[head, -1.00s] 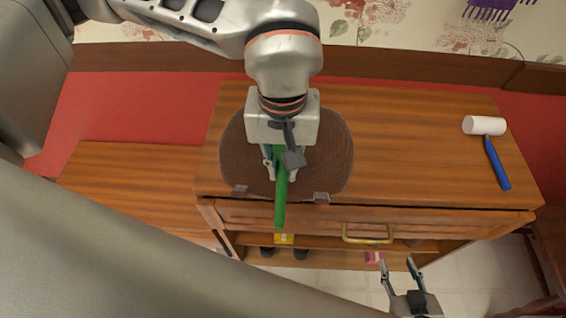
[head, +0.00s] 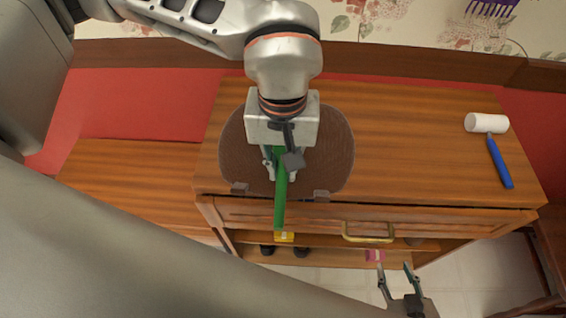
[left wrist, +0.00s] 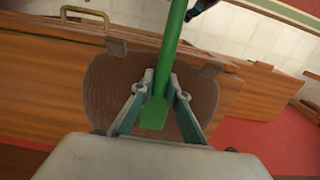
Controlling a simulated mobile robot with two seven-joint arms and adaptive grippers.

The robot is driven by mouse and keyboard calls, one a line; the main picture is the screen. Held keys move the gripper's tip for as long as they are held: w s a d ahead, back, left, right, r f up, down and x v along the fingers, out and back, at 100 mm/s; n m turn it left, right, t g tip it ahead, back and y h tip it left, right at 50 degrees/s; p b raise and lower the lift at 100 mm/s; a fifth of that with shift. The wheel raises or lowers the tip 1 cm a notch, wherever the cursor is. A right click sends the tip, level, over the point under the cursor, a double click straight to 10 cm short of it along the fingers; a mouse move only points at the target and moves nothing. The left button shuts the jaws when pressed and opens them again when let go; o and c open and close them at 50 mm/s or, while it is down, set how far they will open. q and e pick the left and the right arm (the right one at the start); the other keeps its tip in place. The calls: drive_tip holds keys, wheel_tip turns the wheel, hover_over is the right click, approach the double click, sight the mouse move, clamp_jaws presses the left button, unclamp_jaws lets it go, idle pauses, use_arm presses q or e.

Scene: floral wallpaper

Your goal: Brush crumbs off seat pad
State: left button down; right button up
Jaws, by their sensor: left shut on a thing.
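The brown seat pad (head: 335,150) lies on the wooden cabinet top, with tabs along its front edge. It also shows in the left wrist view (left wrist: 105,90). My left gripper (head: 281,172) is over the middle of the pad and shut on a green long-handled tool (head: 280,205). The tool's narrow part reaches past the pad's front edge, and its wider end sits between the fingers in the left wrist view (left wrist: 154,112). I cannot tell whether the tool touches the pad. I can make out no crumbs. My right gripper (head: 396,269) is open and empty, in front of the cabinet.
A white-headed mallet with a blue handle (head: 500,163) lies at the right of the cabinet top (head: 410,140). A brass drawer handle (head: 368,238) is on the front. A purple comb-like thing (head: 492,6) is on the wall.

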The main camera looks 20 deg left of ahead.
sight(285, 150)
use_arm(q)
drive_tip(key=shift+f, duration=0.3)
use_arm(e)
drive_tip(key=shift+w+f, duration=0.1)
drive_tip(key=shift+w, duration=0.05)
use_arm(q)
drive_tip(key=shift+f+b, duration=0.3)
drive_tip(key=shift+b, duration=0.05)
use_arm(e)
drive_tip(key=shift+s+f, duration=0.2)
drive_tip(key=shift+f, duration=0.1)
use_arm(q)
drive_tip(key=shift+f, duration=0.15)
drive_tip(key=shift+w, duration=0.15)
use_arm(e)
drive_tip(key=shift+s+f, duration=0.3)
drive_tip(key=shift+f, duration=0.05)
